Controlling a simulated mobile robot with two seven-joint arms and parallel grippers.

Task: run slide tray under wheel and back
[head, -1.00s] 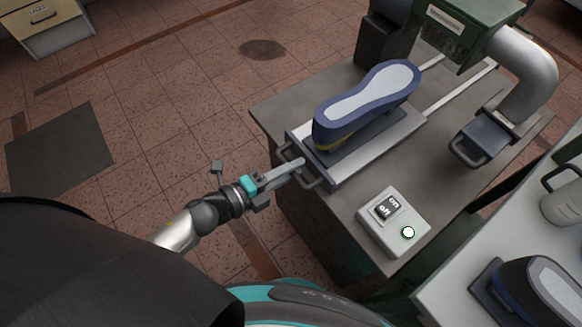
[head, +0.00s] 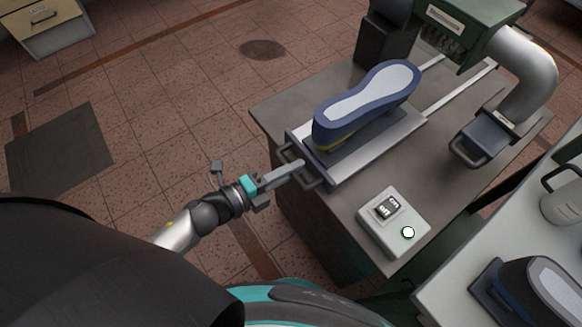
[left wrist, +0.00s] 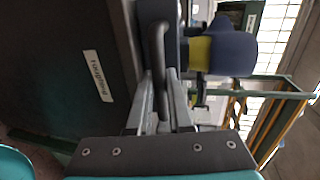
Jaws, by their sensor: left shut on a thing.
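The slide tray (head: 385,158) is a grey plate on two rails on the machine table. A blue shoe last with a pale sole (head: 366,98) lies sole up on it. My left gripper (head: 297,166) is shut on the tray's handle (head: 315,182) at the tray's front end. In the left wrist view the dark handle (left wrist: 157,50) stands between the fingers, with the blue and yellow last (left wrist: 230,52) beyond. My right gripper is out of view.
A switch box (head: 393,222) with a lit white button sits on the table's near right corner. A silver duct with a dark hood (head: 482,138) stands right of the tray. Another table at right holds a second last (head: 545,285) and a grey mug-like container (head: 565,195).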

